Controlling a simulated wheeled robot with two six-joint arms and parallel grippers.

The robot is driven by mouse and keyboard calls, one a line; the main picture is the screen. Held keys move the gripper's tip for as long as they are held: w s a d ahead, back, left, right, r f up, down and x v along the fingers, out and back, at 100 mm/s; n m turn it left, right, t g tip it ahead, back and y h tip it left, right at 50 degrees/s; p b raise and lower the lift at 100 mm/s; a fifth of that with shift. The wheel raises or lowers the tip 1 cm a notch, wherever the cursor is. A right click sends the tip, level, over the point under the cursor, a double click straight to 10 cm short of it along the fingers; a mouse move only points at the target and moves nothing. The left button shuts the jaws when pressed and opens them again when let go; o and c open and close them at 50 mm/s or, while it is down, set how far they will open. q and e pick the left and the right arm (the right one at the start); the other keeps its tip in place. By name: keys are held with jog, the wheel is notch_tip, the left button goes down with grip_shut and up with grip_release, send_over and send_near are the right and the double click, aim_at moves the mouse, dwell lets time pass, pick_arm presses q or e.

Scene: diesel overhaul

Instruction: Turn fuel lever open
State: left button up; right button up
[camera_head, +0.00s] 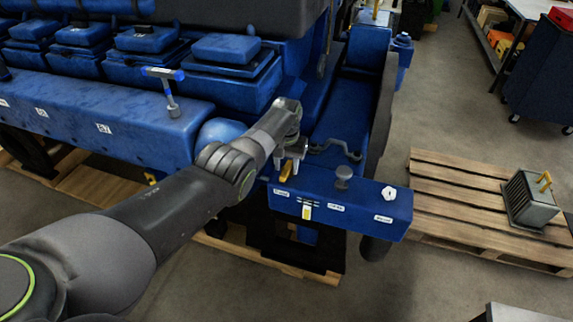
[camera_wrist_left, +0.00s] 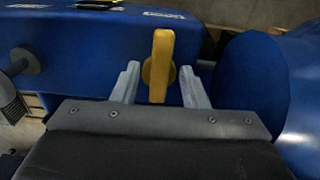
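The fuel lever is a yellow handle (camera_head: 285,171) on the blue control box (camera_head: 362,206) at the engine's end. In the left wrist view the yellow lever (camera_wrist_left: 161,55) points along the gripper's line, between the two fingers. My left gripper (camera_head: 291,158) is open around it in the head view. In the wrist view the left gripper's fingers (camera_wrist_left: 160,84) stand apart on either side of the lever, with gaps on both sides. Part of the lever is hidden behind the gripper in the head view. My right gripper is not in view.
A blue T-handle (camera_head: 168,88) stands on the engine. A wooden pallet (camera_head: 455,195) with a grey finned box (camera_head: 530,200) lies right.

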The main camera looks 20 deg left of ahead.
aim_at(286, 169)
pick_arm(q)
jog(key=shift+r, duration=0.6)
notch_tip(286, 169, up, 5)
jog(key=shift+r+p, duration=0.1)
jog(key=shift+p, duration=0.3)
notch_tip(286, 169, up, 11)
jog(key=b, duration=0.3)
